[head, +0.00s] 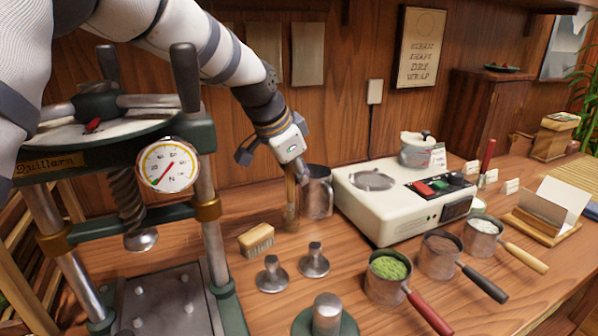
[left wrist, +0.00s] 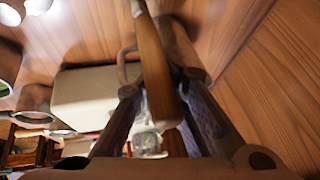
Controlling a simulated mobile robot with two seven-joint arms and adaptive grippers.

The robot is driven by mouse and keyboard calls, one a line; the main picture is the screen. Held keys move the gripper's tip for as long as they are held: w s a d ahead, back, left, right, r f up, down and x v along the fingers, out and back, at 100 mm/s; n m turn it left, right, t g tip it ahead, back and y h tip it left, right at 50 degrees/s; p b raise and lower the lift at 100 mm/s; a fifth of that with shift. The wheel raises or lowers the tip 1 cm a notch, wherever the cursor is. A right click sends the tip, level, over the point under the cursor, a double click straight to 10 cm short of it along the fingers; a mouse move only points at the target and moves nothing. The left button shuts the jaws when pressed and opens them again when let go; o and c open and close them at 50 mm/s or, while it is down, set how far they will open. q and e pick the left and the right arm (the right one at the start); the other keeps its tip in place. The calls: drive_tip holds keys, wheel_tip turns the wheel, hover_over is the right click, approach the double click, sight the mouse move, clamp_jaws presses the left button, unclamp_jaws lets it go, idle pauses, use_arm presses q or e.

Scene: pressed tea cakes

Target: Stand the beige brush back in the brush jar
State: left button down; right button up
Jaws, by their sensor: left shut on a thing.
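My left gripper (head: 291,176) points down behind the press and is shut on the handle of a long wooden brush (head: 291,205). The brush hangs roughly upright; I cannot tell whether its lower end touches the counter. In the left wrist view the tan handle (left wrist: 158,75) runs between the fingers (left wrist: 160,105). A metal jar (head: 318,192) stands just right of the brush, partly behind it and the gripper; it is the likely brush jar. The brush appears beside it, not inside. My right gripper is not in view.
A block brush (head: 257,240) and two metal tampers (head: 314,261) lie in front. A green press with a gauge (head: 167,165) stands left. A cream hotplate unit (head: 395,205) is right of the jar. Several handled pans, including one of green powder (head: 388,278), stand front right.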

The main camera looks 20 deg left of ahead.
use_arm(q)
drive_tip(key=shift+f, duration=0.35)
drive_tip(key=c, duration=1.5)
unclamp_jaws()
drive_tip(key=v, duration=1.2)
